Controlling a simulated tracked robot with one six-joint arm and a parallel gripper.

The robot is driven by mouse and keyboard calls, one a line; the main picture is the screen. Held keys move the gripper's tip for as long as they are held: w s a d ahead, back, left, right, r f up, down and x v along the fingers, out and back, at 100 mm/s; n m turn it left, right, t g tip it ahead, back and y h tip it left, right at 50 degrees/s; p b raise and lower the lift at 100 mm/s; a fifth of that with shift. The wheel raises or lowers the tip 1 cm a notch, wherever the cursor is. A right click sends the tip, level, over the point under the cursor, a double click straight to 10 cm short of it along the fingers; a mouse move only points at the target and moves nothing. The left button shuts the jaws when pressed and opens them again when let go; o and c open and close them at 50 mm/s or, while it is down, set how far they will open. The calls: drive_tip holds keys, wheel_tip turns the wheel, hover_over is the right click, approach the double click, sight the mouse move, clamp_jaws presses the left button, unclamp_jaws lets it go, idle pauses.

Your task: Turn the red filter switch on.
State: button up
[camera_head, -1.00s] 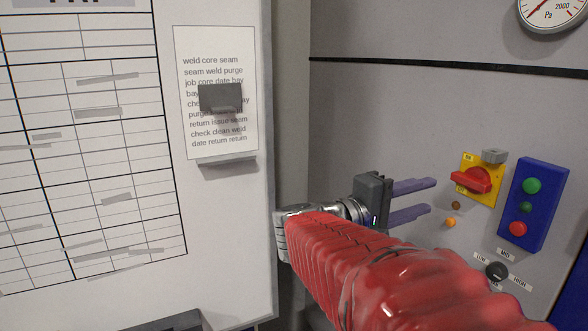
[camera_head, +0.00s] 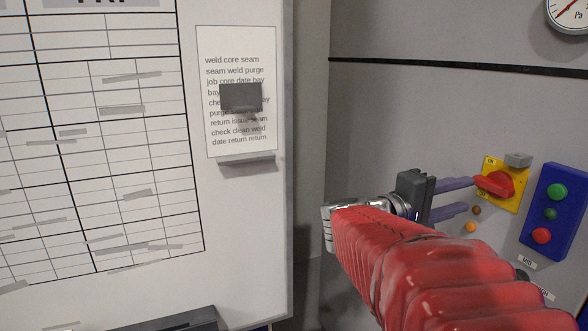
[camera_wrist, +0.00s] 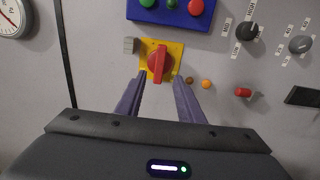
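The red switch (camera_head: 495,183) is a rotary knob on a yellow plate (camera_head: 515,200) on the grey panel. Its handle lies about level in the head view, near small ON and OFF labels. It also shows in the wrist view (camera_wrist: 159,64), upright there on the yellow plate (camera_wrist: 176,48). My gripper (camera_head: 468,196) is open, its two purple fingers pointing at the knob from the left. In the wrist view my gripper (camera_wrist: 160,76) has its fingertips on either side of the handle's near end, with nothing held. Whether a finger touches the handle is unclear.
A grey block (camera_head: 518,160) sits at the plate's upper edge. A blue button box (camera_head: 557,210) stands just right of it. A whiteboard (camera_head: 230,220) stands left. Black and grey dials (camera_wrist: 247,32) are farther along the panel.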

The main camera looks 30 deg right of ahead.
sight(488, 187)
drive_tip(key=shift+s+d, duration=0.25)
drive_tip(key=shift+d, duration=1.2)
drive_tip(key=shift+s+d, duration=0.2)
drive_tip(key=shift+d, duration=1.3)
drive_tip(key=shift+s+d, duration=0.25)
drive_tip(key=shift+d, duration=1.2)
clamp_jaws()
